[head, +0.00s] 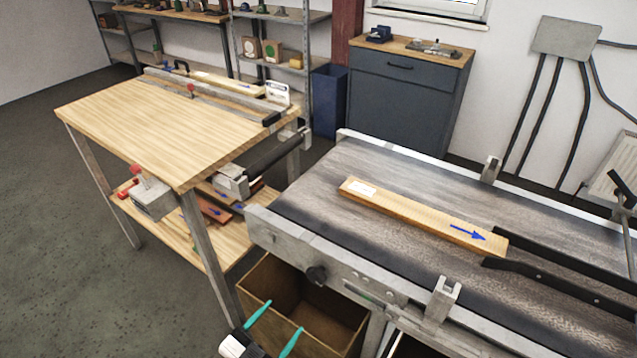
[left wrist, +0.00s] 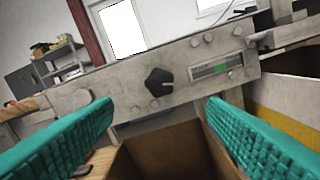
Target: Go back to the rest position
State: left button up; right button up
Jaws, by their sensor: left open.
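My left gripper (head: 273,330) is low at the bottom of the head view, in front of the conveyor's near side. Its two teal fingers are apart with nothing between them. In the left wrist view the open fingers (left wrist: 160,135) frame the conveyor's metal side rail with its black knob (left wrist: 159,82). A wooden board (head: 420,215) with a blue arrow and a white label lies on the conveyor belt (head: 350,160), its right end at two black guide rails. My right gripper is not in view.
An open brown box (head: 335,318) stands below the conveyor's edge, close to my left gripper. A wooden workbench (head: 150,115) with a lower shelf stands at the left. A grey cabinet (head: 405,100) and a blue bin (head: 327,100) are behind. Grey floor (head: 60,250) is clear at the left.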

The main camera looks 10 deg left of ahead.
pick_arm(q)
jog(key=s+a+f+n+g+y, duration=0.2)
jog(key=s+a+f+g, duration=0.15)
jog(key=f, duration=0.95)
jog(key=s+a+f+n+g+y, duration=0.2)
jog(key=s+f+g+y, duration=0.15)
jog(key=f, duration=1.05)
jog(key=s+a+f+n+g, duration=0.1)
jog(key=s+f+g, duration=0.3)
jog(key=s+f, duration=0.4)
jog(key=s+a+f+g+y, duration=0.1)
jog(key=s+f+g, duration=0.3)
jog(key=s+f, duration=0.4)
jog(key=s, duration=0.7)
jog(key=shift+s+a+n+g, duration=0.3)
jog(key=shift+s+a+n, duration=0.1)
jog(key=shift+f, duration=0.1)
jog(key=shift+c, duration=0.5)
